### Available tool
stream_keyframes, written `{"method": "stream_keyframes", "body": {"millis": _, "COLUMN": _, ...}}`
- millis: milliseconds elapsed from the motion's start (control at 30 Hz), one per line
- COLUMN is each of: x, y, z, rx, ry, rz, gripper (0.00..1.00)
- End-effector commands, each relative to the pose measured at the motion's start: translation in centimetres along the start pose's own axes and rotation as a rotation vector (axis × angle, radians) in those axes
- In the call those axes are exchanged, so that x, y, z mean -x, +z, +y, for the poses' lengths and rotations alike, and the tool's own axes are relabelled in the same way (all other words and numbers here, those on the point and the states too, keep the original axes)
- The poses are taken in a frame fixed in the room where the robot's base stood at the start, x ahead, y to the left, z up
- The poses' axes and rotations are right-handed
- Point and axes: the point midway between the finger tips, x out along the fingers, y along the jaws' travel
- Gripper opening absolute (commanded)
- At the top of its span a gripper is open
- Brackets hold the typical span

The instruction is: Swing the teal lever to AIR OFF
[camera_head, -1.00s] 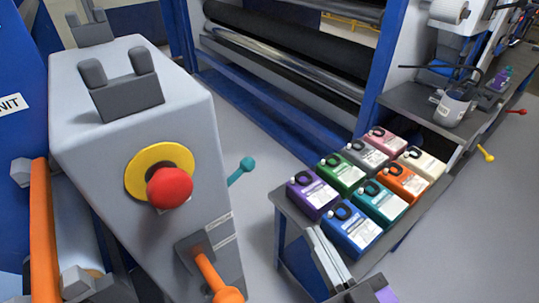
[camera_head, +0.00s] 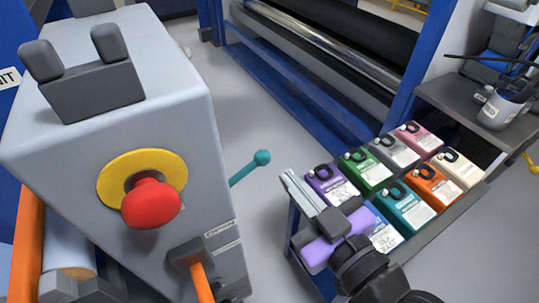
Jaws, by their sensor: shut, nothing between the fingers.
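The teal lever (camera_head: 250,168) sticks out from the right side of the grey machine housing (camera_head: 150,130), pointing up and to the right with a round knob at its end. Its base is hidden behind the housing, and no AIR OFF label can be read. My gripper (camera_head: 290,182) is at the lower middle, right of the lever and apart from it. Its fingers are shut and empty, pointing up and left, in front of the bottle table's near corner.
A red button on a yellow disc (camera_head: 150,200) and an orange lever (camera_head: 202,284) are on the housing's front. Several coloured bottles (camera_head: 408,207) stand on a low table to the right. Floor between housing and table is clear.

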Motion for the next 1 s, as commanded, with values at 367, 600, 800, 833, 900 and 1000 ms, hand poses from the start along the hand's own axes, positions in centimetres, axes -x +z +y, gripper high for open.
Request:
{"method": "stream_keyframes", "body": {"millis": 367, "x": -2.0, "y": -0.3, "z": 0.1, "rx": -0.002, "ry": 0.001, "rz": 0.002, "gripper": 0.0}}
{"method": "stream_keyframes", "body": {"millis": 600, "x": -6.7, "y": -0.3, "z": 0.1, "rx": -0.002, "ry": 0.001, "rz": 0.002, "gripper": 0.0}}
{"method": "stream_keyframes", "body": {"millis": 800, "x": -10.4, "y": -0.3, "z": 0.0, "rx": -0.001, "ry": 0.0, "rz": 0.002, "gripper": 0.0}}
{"method": "stream_keyframes", "body": {"millis": 833, "x": -10.3, "y": 0.9, "z": 0.0, "rx": -0.004, "ry": 0.0, "rz": -0.004, "gripper": 0.0}}
{"method": "stream_keyframes", "body": {"millis": 900, "x": -10.5, "y": 1.9, "z": 0.0, "rx": -0.004, "ry": 0.001, "rz": -0.003, "gripper": 0.0}}
{"method": "stream_keyframes", "body": {"millis": 1000, "x": -10.8, "y": 2.9, "z": 0.0, "rx": -0.003, "ry": 0.001, "rz": -0.001, "gripper": 0.0}}
